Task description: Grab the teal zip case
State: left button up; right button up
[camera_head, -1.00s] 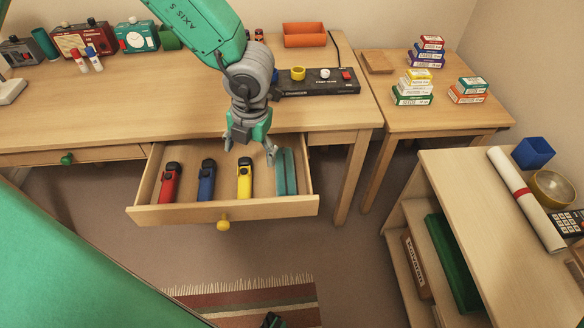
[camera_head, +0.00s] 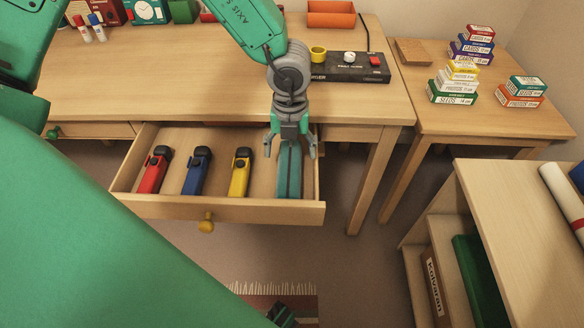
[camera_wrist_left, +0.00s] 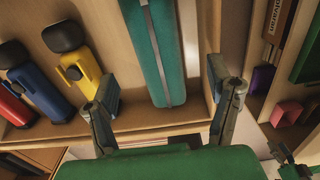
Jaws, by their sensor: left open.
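The teal zip case (camera_head: 289,178) lies lengthwise at the right end of the open drawer (camera_head: 265,209). My left gripper (camera_head: 290,150) is above the far part of the case, pointing down, with its fingers spread to either side of it. In the left wrist view, the case (camera_wrist_left: 156,50) shows between the two open fingers (camera_wrist_left: 163,88), a grey strip running along it. The right finger is near the drawer's side wall. I cannot tell how high the fingertips are above the drawer floor.
Red (camera_head: 154,170), blue (camera_head: 197,171) and yellow (camera_head: 240,172) tools with black ends lie left of the case. The desktop (camera_head: 180,90) edge is just behind my gripper. A side table (camera_head: 440,118) with small boxes and a shelf unit (camera_head: 510,200) stand right.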

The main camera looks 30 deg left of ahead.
aim_at(289, 166)
pick_arm(q)
jog(key=shift+a+f, duration=0.3)
jog(key=shift+f, duration=0.3)
jog(key=shift+s+a+f, duration=0.1)
jog(key=shift+f, duration=0.2)
jog(key=f, duration=0.1)
jog(key=f+b, duration=0.2)
jog(key=shift+s+d+f, duration=0.1)
jog(key=shift+d+f, duration=0.2)
jog(key=shift+f, duration=0.1)
jog(key=shift+d+f, duration=0.15)
jog(key=shift+f, duration=0.15)
jog(key=shift+a, duration=0.2)
jog(key=c, duration=1.3)
pick_arm(e)
jog(key=shift+a+f, duration=0.25)
jog(key=shift+f, duration=0.75)
